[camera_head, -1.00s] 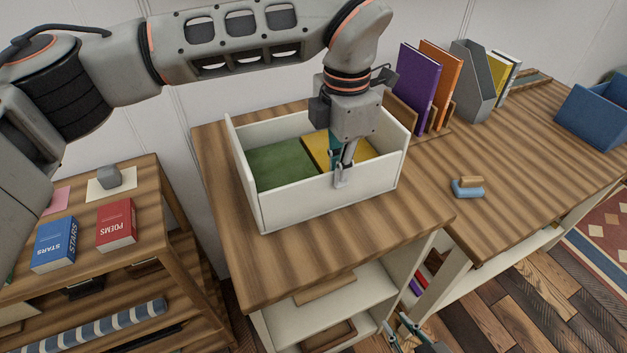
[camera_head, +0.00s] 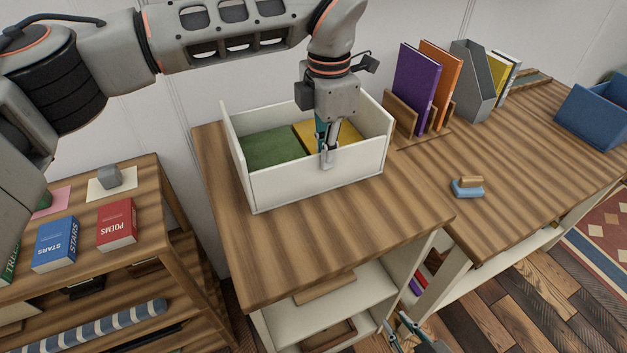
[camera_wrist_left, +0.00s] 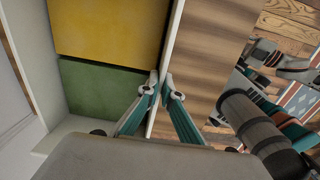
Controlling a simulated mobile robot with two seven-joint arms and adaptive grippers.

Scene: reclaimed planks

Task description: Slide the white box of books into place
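The white box of books (camera_head: 290,185) stands on the wooden top of a white shelf unit, toward the wall. A green book (camera_head: 270,149) and a yellow book (camera_head: 349,134) lie in it. My left gripper (camera_head: 326,162) is at the box's front wall, one finger inside and one outside. In the left wrist view, its fingertips (camera_wrist_left: 161,84) close on the thin wall rim (camera_wrist_left: 170,45). My right gripper (camera_head: 404,326) shows at the bottom edge, low in front of the shelf unit, its fingers apart and empty, partly cut off.
Upright purple (camera_head: 415,88) and orange (camera_head: 441,75) books stand in a wooden holder close to the box's right. A grey file holder (camera_head: 474,82), blue bin (camera_head: 592,110) and small blue-and-wood block (camera_head: 467,188) sit further right. The top before the box is clear.

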